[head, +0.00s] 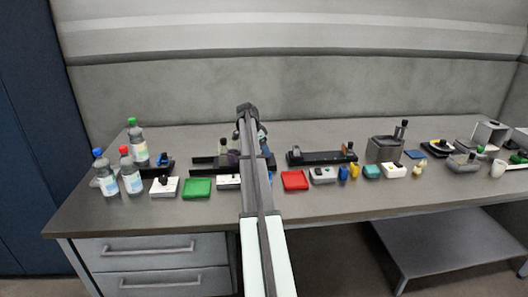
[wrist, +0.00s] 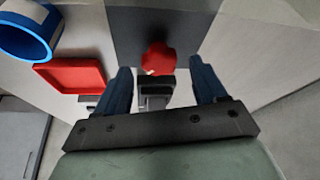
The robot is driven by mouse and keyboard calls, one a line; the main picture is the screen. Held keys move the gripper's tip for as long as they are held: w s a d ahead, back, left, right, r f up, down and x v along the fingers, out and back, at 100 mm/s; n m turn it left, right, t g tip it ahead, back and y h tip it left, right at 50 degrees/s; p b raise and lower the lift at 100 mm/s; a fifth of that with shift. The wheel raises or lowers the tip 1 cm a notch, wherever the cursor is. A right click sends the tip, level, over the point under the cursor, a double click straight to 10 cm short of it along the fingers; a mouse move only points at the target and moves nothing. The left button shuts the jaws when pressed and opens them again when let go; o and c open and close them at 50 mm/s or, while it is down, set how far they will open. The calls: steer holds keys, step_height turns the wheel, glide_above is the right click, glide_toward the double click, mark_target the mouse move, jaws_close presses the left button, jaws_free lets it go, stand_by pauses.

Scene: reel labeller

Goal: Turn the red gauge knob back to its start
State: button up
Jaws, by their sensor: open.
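The red gauge knob (wrist: 158,58) shows in the wrist view, ahead of my gripper, against a dark grey panel. A small grey block (wrist: 155,92) shows just below it in the picture. My gripper (wrist: 163,76) is open, with one blue finger to each side of the knob in the picture. I see no contact between the fingers and the knob, and the depth between them is hard to judge. In the head view my own arm covers the middle of the bench, and I cannot make out the knob or the fingers there.
A red tray (wrist: 70,76) and a blue-rimmed ring (wrist: 28,32) lie to the left in the wrist view. In the head view, bottles (head: 131,176), a green tray (head: 197,187) and a black rail fixture (head: 322,157) flank my arm. The bench's front strip is mostly clear.

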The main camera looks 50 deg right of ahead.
steer(key=shift+x, duration=0.8)
steer(key=shift+r, duration=0.1)
steer(key=c, duration=1.1)
steer(key=shift+o, duration=0.2)
